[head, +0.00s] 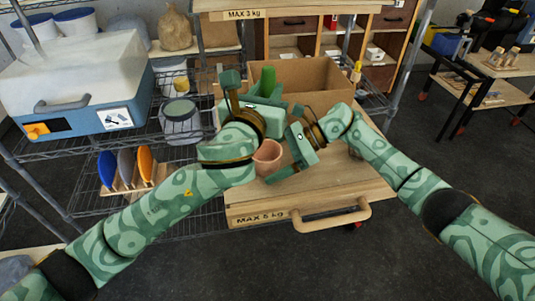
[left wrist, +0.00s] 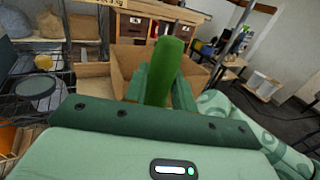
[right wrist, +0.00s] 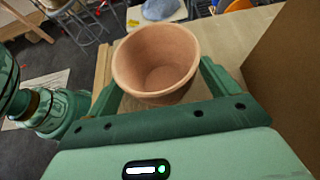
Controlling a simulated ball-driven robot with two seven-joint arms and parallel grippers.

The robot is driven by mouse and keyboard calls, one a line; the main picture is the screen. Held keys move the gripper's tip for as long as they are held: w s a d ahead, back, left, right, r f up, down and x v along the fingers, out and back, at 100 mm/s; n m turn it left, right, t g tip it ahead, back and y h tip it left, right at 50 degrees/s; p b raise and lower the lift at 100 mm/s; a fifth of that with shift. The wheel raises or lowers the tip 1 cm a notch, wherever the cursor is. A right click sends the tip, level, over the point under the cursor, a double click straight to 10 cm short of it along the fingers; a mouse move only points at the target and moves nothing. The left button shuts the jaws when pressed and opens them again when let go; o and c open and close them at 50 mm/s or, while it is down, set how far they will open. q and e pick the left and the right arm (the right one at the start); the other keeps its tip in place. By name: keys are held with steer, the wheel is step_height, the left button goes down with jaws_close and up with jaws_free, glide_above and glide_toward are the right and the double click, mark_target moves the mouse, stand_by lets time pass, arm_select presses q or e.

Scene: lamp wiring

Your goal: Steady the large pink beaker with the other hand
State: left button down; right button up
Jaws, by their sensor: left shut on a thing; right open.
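The large pink beaker (head: 267,157) stands upright on the wooden board and is partly covered by my arms in the head view. In the right wrist view the pink beaker (right wrist: 158,65) shows its open mouth and empty inside. My right gripper (head: 278,152) is open, with its fingers on either side of the beaker; I cannot tell whether they touch it. My left gripper (head: 264,98) is shut on a bright green object, held above and behind the beaker. The green object (left wrist: 165,72) stands up between the fingers in the left wrist view.
An open cardboard box (head: 315,82) stands behind my grippers. The wooden board (head: 340,190) has a handle at its front edge and is clear at the right. A wire shelf at the left holds a rack (head: 135,180) of coloured discs and a lidded jar (head: 180,118).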

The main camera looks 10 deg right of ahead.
steer(key=v, duration=1.2)
